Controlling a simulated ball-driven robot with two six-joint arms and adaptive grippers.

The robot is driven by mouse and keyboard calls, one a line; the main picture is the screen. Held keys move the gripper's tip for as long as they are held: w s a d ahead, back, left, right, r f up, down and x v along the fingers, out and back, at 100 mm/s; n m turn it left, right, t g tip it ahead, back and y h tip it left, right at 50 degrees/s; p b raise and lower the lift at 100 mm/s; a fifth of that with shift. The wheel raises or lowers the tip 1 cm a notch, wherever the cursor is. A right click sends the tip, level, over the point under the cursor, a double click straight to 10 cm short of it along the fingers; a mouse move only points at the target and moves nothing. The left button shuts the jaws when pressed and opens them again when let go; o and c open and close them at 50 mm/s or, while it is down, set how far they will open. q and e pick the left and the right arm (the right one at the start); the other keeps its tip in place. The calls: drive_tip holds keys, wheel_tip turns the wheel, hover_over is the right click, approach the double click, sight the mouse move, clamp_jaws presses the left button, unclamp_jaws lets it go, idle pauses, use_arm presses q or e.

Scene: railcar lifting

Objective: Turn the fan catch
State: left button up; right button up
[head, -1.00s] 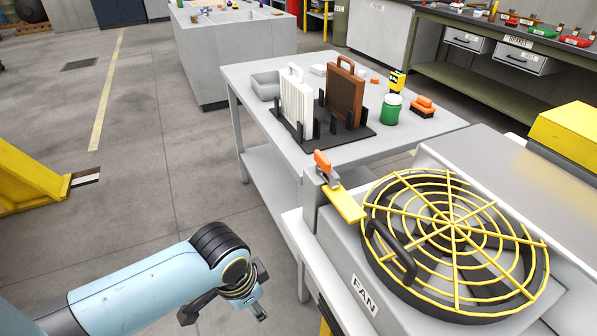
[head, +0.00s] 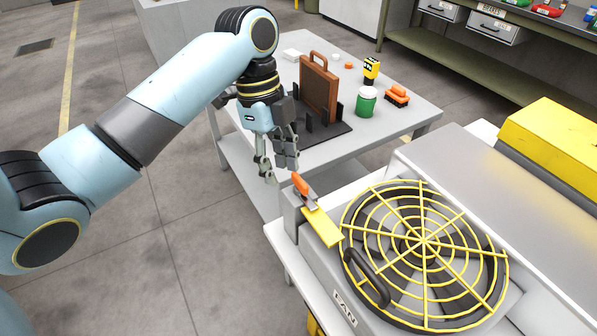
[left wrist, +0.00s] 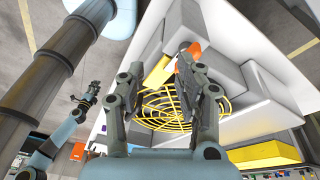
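The fan catch has an orange handle (head: 300,184) and a yellow bar (head: 322,228), whose end reaches the rim of the round yellow fan guard (head: 423,240). My left gripper (head: 278,170) is open and empty, just behind and left of the orange handle, apart from it. In the left wrist view the handle (left wrist: 190,50) shows near the right fingertip, with the yellow bar (left wrist: 160,72) between the fingers; contact cannot be told there. My right gripper (left wrist: 92,88) shows small at the left of the left wrist view; its opening is unclear.
A dark handle (head: 366,278) stands on the guard's near side. Behind, a grey table (head: 405,128) holds a brown panel (head: 318,85) in a black rack, a green jar (head: 366,101) and an orange brush (head: 397,95). A yellow block (head: 555,140) stands at right.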

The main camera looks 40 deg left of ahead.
sight(299, 178)
use_arm(q)
drive_tip(key=w+a+r+m+g+h, duration=0.1)
drive_tip(key=w+a+r+m, duration=0.1)
drive_tip(key=w+r+m, duration=0.25)
drive_tip(key=shift+m+h, duration=0.3)
drive_tip(key=shift+m, duration=0.25)
drive_tip(key=b+x, duration=0.1)
drive_tip(key=x, duration=0.1)
drive_tip(key=b+x, duration=0.1)
drive_tip(key=b, duration=0.1)
drive_tip(key=b+x, duration=0.2)
drive_tip(key=shift+w+f, duration=0.35)
drive_tip(key=p+x, duration=0.1)
drive_tip(key=x, duration=0.2)
drive_tip(key=shift+d+f, duration=0.15)
drive_tip(key=shift+d, duration=0.1)
drive_tip(key=shift+s+d+f, duration=0.15)
drive_tip(key=shift+d+f, duration=0.05)
drive_tip(key=shift+f, duration=0.45)
use_arm(e)
drive_tip(key=shift+f, duration=1.9)
use_arm(q)
drive_tip(key=c, duration=0.6)
clamp_jaws()
use_arm(e)
drive_tip(key=shift+a, duration=0.2)
